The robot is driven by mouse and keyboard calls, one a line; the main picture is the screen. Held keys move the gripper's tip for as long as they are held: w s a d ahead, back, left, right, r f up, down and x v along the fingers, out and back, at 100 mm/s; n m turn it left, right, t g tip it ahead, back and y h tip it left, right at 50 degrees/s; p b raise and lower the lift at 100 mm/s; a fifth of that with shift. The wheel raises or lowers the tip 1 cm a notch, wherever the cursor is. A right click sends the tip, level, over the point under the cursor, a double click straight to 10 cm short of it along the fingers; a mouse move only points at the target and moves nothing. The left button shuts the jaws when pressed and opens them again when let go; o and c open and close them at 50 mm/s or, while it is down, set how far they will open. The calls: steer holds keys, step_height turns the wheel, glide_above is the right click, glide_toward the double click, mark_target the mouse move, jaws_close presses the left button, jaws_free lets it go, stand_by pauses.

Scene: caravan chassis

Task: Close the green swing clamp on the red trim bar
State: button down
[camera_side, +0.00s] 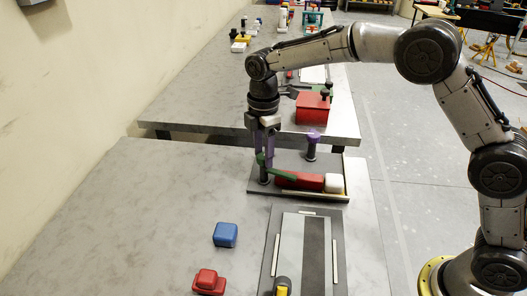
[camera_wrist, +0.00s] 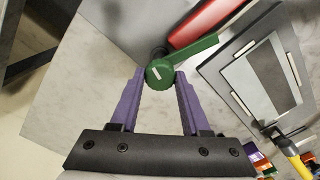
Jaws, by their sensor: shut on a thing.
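The green swing clamp (camera_side: 264,162) sits on a dark post at the left end of the grey fixture plate (camera_side: 330,161). In the wrist view its round hub (camera_wrist: 159,74) lies between my fingertips, and its arm points up and right. The red trim bar (camera_side: 300,180) lies on the plate, with a white block (camera_side: 334,183) at its right end. In the wrist view the clamp arm runs along the edge of the bar (camera_wrist: 200,22); I cannot tell whether they touch. My gripper (camera_side: 266,156), with purple fingers, is shut on the clamp, pointing down.
A purple-topped post (camera_side: 313,140) stands behind the bar. A flat grey panel fixture (camera_side: 308,250) lies in front, with a yellow-and-black object (camera_side: 282,287) at its near edge. Blue (camera_side: 225,235) and red (camera_side: 208,281) blocks lie front left. A red box (camera_side: 312,108) stands on the table behind.

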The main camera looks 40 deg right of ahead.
steer(key=shift+r+n, duration=0.15)
steer(key=shift+n, duration=1.65)
steer(key=shift+c, duration=1.9)
jaws_free()
step_height(320, 180, up, 14)
